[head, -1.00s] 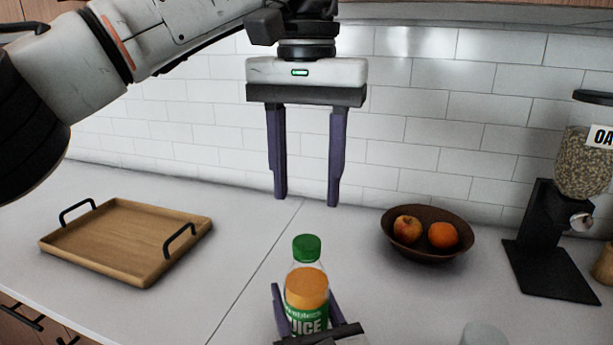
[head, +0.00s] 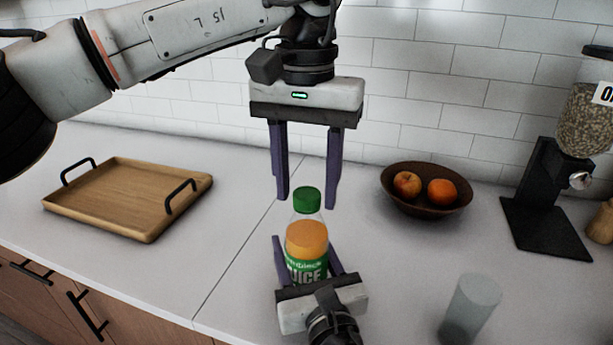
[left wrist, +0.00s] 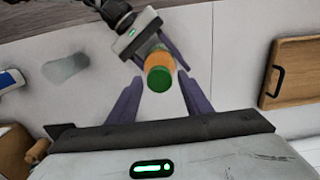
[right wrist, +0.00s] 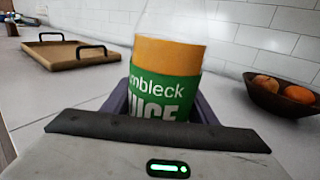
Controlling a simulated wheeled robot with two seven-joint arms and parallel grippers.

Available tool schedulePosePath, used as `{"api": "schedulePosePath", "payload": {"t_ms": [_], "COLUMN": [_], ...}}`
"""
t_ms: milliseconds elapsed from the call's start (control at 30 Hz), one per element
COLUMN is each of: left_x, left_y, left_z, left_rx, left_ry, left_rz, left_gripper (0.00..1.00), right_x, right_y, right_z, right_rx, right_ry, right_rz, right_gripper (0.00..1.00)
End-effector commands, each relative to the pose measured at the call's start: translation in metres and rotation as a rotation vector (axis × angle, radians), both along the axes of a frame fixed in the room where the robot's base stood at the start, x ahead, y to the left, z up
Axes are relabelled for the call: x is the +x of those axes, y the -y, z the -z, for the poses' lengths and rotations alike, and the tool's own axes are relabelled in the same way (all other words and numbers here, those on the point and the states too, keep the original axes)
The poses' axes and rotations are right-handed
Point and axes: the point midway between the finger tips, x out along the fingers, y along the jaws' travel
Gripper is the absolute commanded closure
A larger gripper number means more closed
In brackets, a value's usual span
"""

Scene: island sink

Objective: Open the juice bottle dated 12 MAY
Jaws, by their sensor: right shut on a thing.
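The juice bottle (head: 307,240) stands upright, with orange juice, a green label and a green cap (head: 307,199). My right gripper (head: 308,262) is shut on its lower body; the right wrist view shows the label (right wrist: 165,98) between the fingers. No date can be read on the bottle in these frames. My left gripper (head: 306,203) points straight down, its open, empty fingers just above and around the cap's height, seemingly a little behind it. In the left wrist view the cap (left wrist: 159,79) lies between and beyond the open fingertips.
A wooden tray (head: 128,232) with black handles lies at left. A brown bowl (head: 425,205) with fruit sits at right. A cereal dispenser (head: 548,190) stands farther right, and a clear cup (head: 470,310) at front right. The counter between tray and bottle is clear.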

Motion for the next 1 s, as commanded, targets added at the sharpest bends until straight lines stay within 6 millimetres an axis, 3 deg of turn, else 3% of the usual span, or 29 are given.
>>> {"api": "schedulePosePath", "payload": {"t_ms": [33,233,467,567,1000], "left_x": [0.0000,0.0000,0.0001,0.0001,-0.0004], "left_y": [0.0000,-0.0001,-0.0003,-0.0004,-0.0009], "left_z": [-0.0001,-0.0004,-0.0005,-0.0006,-0.0013], "left_rx": [0.000,0.000,0.001,0.001,0.001], "left_ry": [0.000,0.000,0.000,0.000,0.002], "left_rz": [0.000,0.000,-0.054,-0.202,-1.187], "left_gripper": [0.62,0.95,0.97,0.97,0.97], "right_x": [-0.0001,-0.0001,-0.0001,-0.0001,0.0000], "right_y": [-0.0001,0.0000,0.0001,0.0001,0.0005], "right_z": [0.0010,0.0010,0.0010,0.0010,0.0011], "right_rx": [-0.001,0.000,0.000,0.000,0.001], "right_ry": [-0.002,-0.002,-0.002,-0.002,-0.003], "right_rz": [0.000,0.000,0.000,0.000,0.001], "right_gripper": [1.00,1.00,1.00,1.00,1.00]}}
